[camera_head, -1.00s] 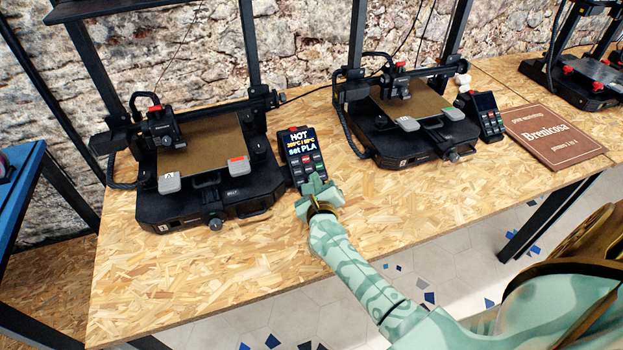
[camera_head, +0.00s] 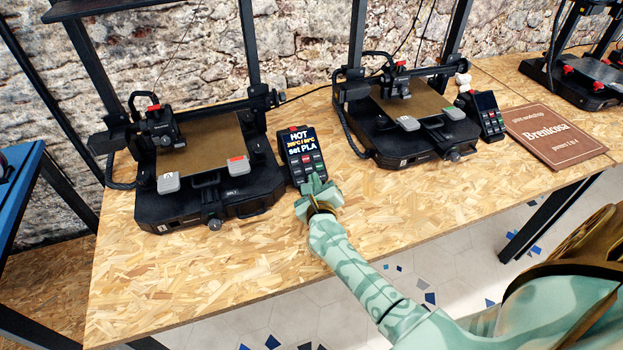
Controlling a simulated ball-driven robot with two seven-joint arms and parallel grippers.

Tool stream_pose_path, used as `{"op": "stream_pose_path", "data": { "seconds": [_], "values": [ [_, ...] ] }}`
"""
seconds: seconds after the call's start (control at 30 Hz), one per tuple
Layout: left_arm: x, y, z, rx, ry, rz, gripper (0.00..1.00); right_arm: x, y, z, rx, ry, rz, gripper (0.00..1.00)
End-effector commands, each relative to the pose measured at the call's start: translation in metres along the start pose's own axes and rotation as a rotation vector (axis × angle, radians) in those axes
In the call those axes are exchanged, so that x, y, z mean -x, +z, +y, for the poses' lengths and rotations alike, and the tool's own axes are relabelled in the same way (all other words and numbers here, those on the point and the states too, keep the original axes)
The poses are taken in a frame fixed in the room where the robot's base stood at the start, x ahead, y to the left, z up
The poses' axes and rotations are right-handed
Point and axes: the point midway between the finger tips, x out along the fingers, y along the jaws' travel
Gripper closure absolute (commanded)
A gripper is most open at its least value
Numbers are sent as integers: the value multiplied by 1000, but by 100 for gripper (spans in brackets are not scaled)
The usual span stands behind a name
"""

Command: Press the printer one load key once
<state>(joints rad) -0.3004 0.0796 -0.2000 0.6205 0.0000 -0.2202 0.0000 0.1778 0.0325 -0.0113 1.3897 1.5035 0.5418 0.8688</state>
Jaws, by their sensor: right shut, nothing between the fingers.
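The printer at the left (camera_head: 232,197) stands on the chipboard table. Its control panel (camera_head: 297,147) stands at its right side, with a lit screen reading "HOT" and "set PLA". Below the screen are small red, grey and green keys (camera_head: 307,160); their labels are too small to read. My right gripper (camera_head: 313,182) is shut and empty at the lower edge of this panel. Its fingers overlap the bottom of the panel in the picture, and I cannot tell whether they touch a key. The lowest keys are partly hidden. My left gripper is not in view.
A second printer (camera_head: 420,143) with a dark-screened panel (camera_head: 487,113) stands to the right. A brown "Brenicosa" board (camera_head: 554,136) lies beyond it, and another printer (camera_head: 580,81) is at the far right. The table (camera_head: 190,285) is clear in front of the left printer.

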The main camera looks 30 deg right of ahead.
Motion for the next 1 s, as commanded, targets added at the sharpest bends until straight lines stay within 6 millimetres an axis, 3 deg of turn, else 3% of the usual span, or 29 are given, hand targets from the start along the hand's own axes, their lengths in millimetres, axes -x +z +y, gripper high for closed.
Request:
{"op": "stream_pose_path", "data": {
  "seconds": [1.0],
  "values": [
    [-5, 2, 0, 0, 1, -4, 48, -5, -3, 3, 0, 0, 0, 100]
  ]
}}
